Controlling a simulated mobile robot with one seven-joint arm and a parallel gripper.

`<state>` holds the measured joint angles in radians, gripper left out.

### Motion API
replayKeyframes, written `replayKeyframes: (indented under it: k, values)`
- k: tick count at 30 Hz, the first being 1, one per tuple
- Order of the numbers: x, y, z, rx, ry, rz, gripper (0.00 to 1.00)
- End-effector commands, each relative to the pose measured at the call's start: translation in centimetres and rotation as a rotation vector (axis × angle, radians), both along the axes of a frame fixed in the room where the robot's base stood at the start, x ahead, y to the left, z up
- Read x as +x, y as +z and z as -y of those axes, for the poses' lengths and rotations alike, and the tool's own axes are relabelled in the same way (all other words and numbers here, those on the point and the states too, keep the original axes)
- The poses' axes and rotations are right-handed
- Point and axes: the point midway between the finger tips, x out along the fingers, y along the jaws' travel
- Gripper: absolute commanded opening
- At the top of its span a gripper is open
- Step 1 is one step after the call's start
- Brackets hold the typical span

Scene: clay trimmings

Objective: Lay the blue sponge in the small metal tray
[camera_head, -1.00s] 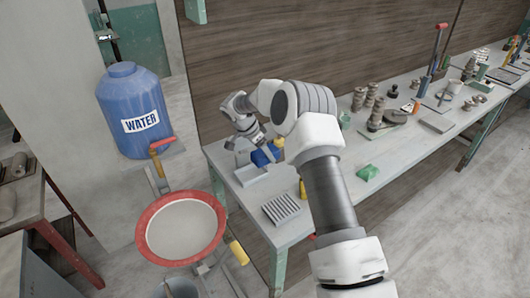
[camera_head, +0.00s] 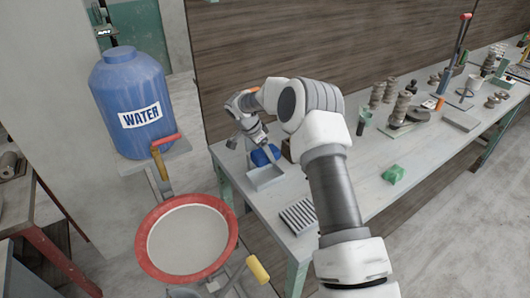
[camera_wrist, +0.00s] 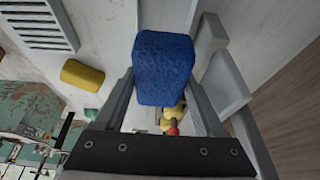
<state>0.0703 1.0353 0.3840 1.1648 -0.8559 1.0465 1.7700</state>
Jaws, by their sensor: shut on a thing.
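The blue sponge (camera_wrist: 165,68) is held between the two fingers of my gripper (camera_wrist: 166,84) in the wrist view. In the head view the sponge (camera_head: 266,156) shows just behind the small metal tray (camera_head: 265,178), with my gripper (camera_head: 254,146) around it and partly in front. The tray is a shallow grey box near the left end of the bench. In the wrist view grey walls (camera_wrist: 228,82), likely the tray's, stand right of the sponge. I cannot tell the sponge's height above the bench.
A slatted grey rack (camera_head: 299,215) lies in front of the tray. A yellow block (camera_wrist: 82,75) rests beside it in the wrist view. A green block (camera_head: 393,174) lies to the right. A red-rimmed basin (camera_head: 146,247) and blue water barrel (camera_head: 130,85) stand left of the bench.

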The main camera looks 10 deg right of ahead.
Motion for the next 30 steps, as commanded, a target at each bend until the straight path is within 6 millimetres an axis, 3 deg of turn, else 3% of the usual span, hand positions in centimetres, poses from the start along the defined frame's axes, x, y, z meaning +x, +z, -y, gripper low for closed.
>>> replayKeyframes:
  k: [3, 20, 30]
  values:
    - [0.0, -1.5, 0.0, 0.004, 0.000, 0.002, 0.27]
    - [0.0, -3.3, -0.1, 0.008, 0.002, 0.001, 0.27]
    - [0.0, -6.8, 0.0, 0.007, 0.001, 0.003, 0.27]
